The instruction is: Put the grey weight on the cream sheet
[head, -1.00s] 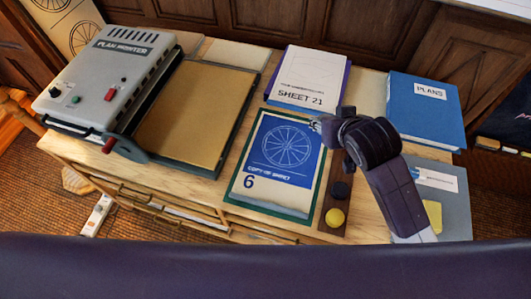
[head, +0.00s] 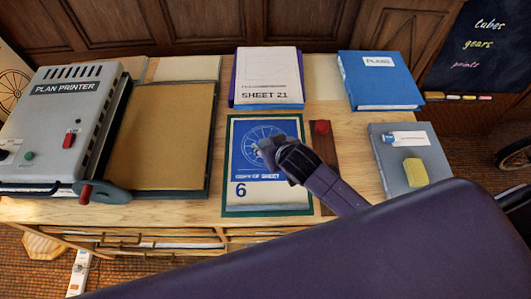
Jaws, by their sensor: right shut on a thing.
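My right gripper (head: 264,149) is over the printed sheet (head: 242,194), which has a pale cream border, a blue wheel drawing and a "6", and lies on a green mat (head: 226,213). The gripper is shut; a small grey bit shows at its fingertips, seemingly the grey weight, mostly hidden by the gripper. I cannot tell whether it touches the sheet. Plain cream sheets also lie at the back, left (head: 188,68) and right (head: 324,76) of the "SHEET 21" stack. My left gripper is not in view.
The plan printer (head: 60,130) and a brown board (head: 163,135) fill the left. The "SHEET 21" stack (head: 268,75) and blue PLANS book (head: 381,82) stand behind. A brown strip with a red knob (head: 321,127) and a grey book with a yellow block (head: 415,172) are at right.

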